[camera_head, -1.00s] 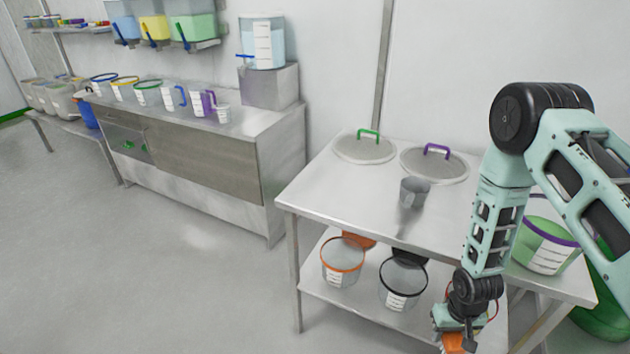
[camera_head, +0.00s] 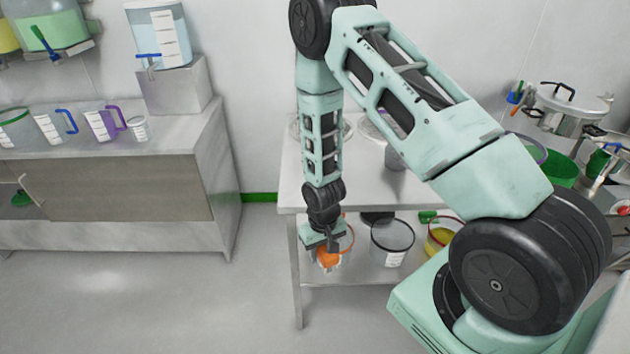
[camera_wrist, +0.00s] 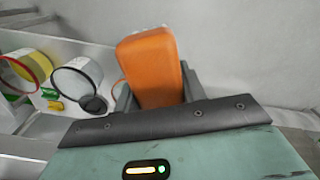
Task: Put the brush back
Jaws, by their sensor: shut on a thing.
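My gripper (camera_head: 325,249) hangs low in front of the steel table's left part, at about lower-shelf height. It is shut on the brush, an orange block (camera_head: 328,259) with a pale lower edge. In the wrist view the orange brush (camera_wrist: 150,65) fills the space between my gripper's fingers (camera_wrist: 152,95). My arm hides much of the tabletop.
The table's lower shelf (camera_head: 345,276) holds a black-rimmed bucket (camera_head: 392,245), a yellow-filled bucket (camera_head: 440,238) and an orange-rimmed bucket partly behind my gripper. A steel cabinet (camera_head: 120,185) stands left. The floor (camera_head: 190,310) between and in front is clear.

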